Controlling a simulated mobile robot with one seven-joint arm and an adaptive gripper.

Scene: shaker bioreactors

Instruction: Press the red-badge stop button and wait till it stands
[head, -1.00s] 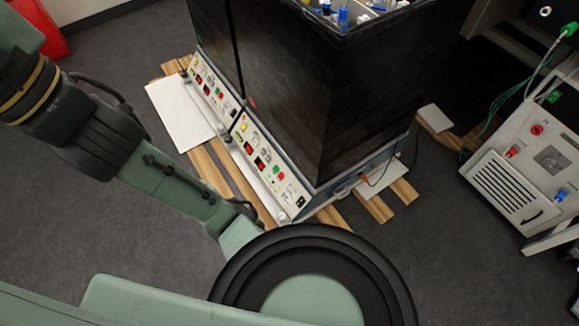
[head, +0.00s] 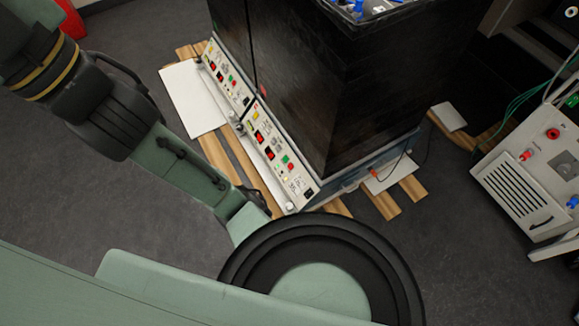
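Two tall black shaker cabinets stand side by side, each with a pale control panel along its low front edge. The nearer panel (head: 272,150) has red displays, a green button (head: 285,159) and a red button (head: 291,167). The farther panel (head: 226,79) has a similar row, smaller in view. A small reddish mark (head: 263,90) shows on the cabinet front near the join of the panels. I cannot tell which button the red badge marks, nor whether the shakers are moving. My arm crosses the left side, left of the panels; my gripper is not in view.
The cabinets stand on wooden slats (head: 385,205) with white boards (head: 192,98) beside and beneath. A white device (head: 525,180) with red and blue connectors and green cables stands at the right. A red object (head: 70,20) is at the upper left. Grey floor (head: 120,215) is open at the left.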

